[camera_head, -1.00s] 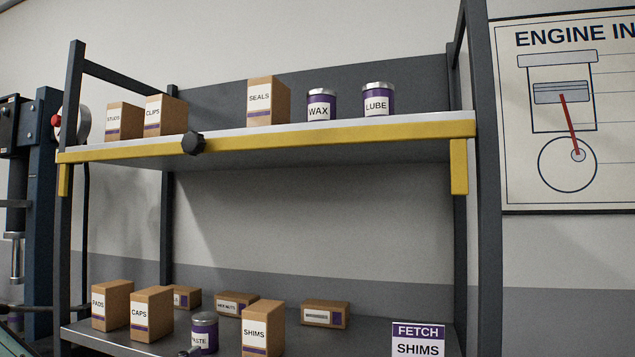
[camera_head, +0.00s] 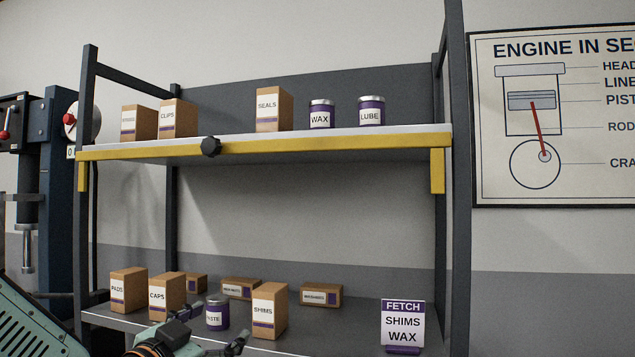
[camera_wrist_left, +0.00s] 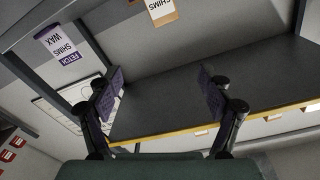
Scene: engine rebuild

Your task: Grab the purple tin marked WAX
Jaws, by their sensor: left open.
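The purple WAX tin (camera_head: 321,114) has a silver lid and a white label. It stands upright on the upper shelf (camera_head: 270,145), between the SEALS box and the purple LUBE tin (camera_head: 370,111). My left gripper (camera_head: 221,328) is at the bottom of the head view, well below the WAX tin, in front of the lower shelf. Its fingers are spread and nothing is between them. They also show apart in the left wrist view (camera_wrist_left: 160,82), where the WAX tin does not show. My right gripper is not in view.
A yellow rail (camera_head: 300,145) with a black knob (camera_head: 211,146) edges the upper shelf. The SEALS box (camera_head: 273,108) is left of the WAX tin. A SHIMS box (camera_head: 269,310), a purple tin (camera_head: 217,312) and a FETCH sign (camera_head: 402,322) stand on the lower shelf.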

